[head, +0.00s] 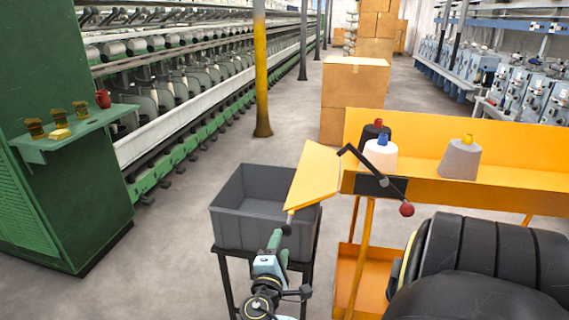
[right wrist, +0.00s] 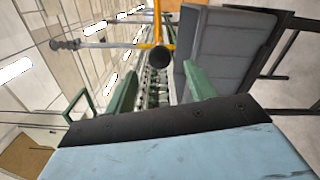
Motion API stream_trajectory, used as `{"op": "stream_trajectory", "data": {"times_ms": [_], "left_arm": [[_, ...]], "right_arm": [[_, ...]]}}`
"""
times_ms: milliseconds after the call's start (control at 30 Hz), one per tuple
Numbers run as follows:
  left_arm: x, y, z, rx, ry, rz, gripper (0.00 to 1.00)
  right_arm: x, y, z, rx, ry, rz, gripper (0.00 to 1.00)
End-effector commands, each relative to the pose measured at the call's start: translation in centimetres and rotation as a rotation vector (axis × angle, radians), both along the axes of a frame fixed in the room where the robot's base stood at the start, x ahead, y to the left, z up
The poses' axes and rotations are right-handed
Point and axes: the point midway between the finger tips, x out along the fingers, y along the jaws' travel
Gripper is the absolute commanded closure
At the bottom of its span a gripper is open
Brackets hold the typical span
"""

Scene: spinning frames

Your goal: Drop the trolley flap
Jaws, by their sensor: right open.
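The orange trolley (head: 420,180) stands at the right of the head view. Its orange flap (head: 315,172) sticks out from the left end, raised, over the edge of a grey crate. A thin rod with a black knob (head: 287,230) hangs at the flap's near corner; the knob also shows in the right wrist view (right wrist: 160,58). A black bent lever with a red ball (head: 407,209) sits at the trolley's end. My right gripper (head: 275,240) is open just below the knob. In the wrist view the knob appears between its green fingers (right wrist: 161,88), with no contact visible. My left gripper is out of view.
The grey crate (head: 232,226) stands on a dark stand behind my right gripper. Yarn cones stand on the trolley, including a grey one (head: 461,160). A yellow column (head: 261,70) and cardboard boxes (head: 352,85) stand behind.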

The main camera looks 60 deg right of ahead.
Motion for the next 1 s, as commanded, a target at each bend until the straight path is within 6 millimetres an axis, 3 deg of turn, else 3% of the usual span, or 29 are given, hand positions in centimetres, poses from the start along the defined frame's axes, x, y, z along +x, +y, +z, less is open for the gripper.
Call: {"op": "stream_trajectory", "data": {"times_ms": [100,300,1000], "left_arm": [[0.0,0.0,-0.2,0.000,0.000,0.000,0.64],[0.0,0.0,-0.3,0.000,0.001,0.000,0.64],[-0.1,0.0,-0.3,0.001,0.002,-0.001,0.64]], "right_arm": [[-0.9,2.2,-0.1,0.003,0.001,0.000,0.45],[-1.7,4.0,-0.1,0.000,0.002,-0.001,0.45],[-1.8,4.3,-0.3,0.004,0.005,0.003,0.45]]}}
